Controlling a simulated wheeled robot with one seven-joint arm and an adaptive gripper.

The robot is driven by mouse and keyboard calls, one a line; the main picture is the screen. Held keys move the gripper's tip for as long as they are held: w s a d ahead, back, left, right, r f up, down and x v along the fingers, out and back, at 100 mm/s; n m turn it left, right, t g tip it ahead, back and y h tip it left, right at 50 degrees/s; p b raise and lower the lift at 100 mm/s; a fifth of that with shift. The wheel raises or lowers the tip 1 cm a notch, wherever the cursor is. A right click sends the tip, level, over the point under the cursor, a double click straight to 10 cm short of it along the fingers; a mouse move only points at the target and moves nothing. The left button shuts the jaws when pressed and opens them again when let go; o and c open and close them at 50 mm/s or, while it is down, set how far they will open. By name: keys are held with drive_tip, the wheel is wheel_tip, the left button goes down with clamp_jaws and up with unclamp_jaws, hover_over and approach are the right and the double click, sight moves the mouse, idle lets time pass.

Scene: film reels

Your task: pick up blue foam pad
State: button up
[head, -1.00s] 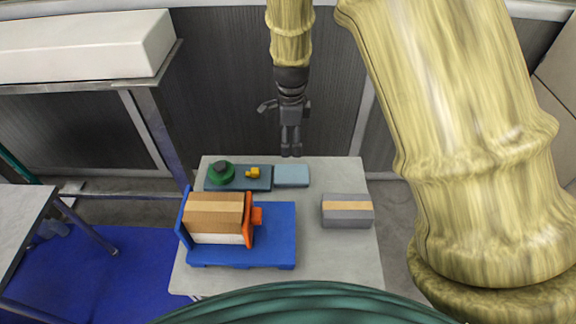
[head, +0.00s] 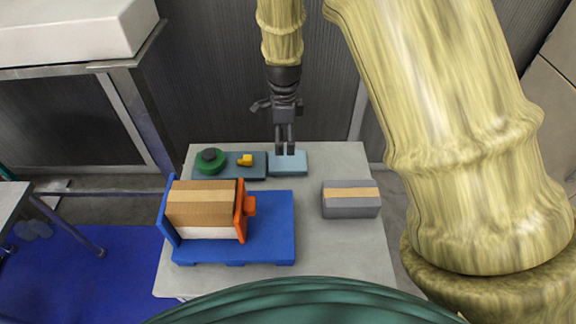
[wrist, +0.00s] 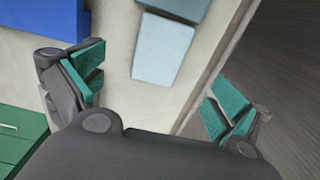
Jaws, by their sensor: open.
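The blue foam pad (head: 288,166) is a light blue rectangle lying flat near the far edge of the grey table. In the wrist view the pad (wrist: 163,48) shows between and beyond my fingers. My gripper (head: 285,152) points down, its fingertips overlapping the pad's far side in the head view. In the wrist view my gripper (wrist: 160,88) is open and empty, with teal finger pads wide apart on either side of the pad's line. I cannot tell the exact height of the fingertips above it.
Just left of the pad is a dark teal tray (head: 230,173) with a green round object (head: 210,160) and a yellow piece (head: 245,160). A blue platform (head: 270,228) holds a brown box (head: 203,205). A grey box (head: 350,201) stands right. The table's front right is clear.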

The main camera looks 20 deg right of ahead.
drive_tip(key=p, duration=0.1)
hover_over(287, 160)
drive_tip(key=shift+s+a+f, duration=0.1)
drive_tip(key=shift+a+f, duration=0.1)
drive_tip(key=shift+f, duration=1.1)
drive_tip(key=shift+a+f, duration=0.15)
drive_tip(key=shift+f, duration=1.15)
drive_tip(key=shift+d+f+p, duration=0.25)
drive_tip(key=shift+f+p, duration=0.2)
drive_tip(key=shift+f, duration=0.35)
drive_tip(key=shift+d+f+p, duration=0.2)
drive_tip(key=shift+f+p, duration=0.2)
drive_tip(key=shift+f, duration=1.4)
drive_tip(key=c, duration=0.9)
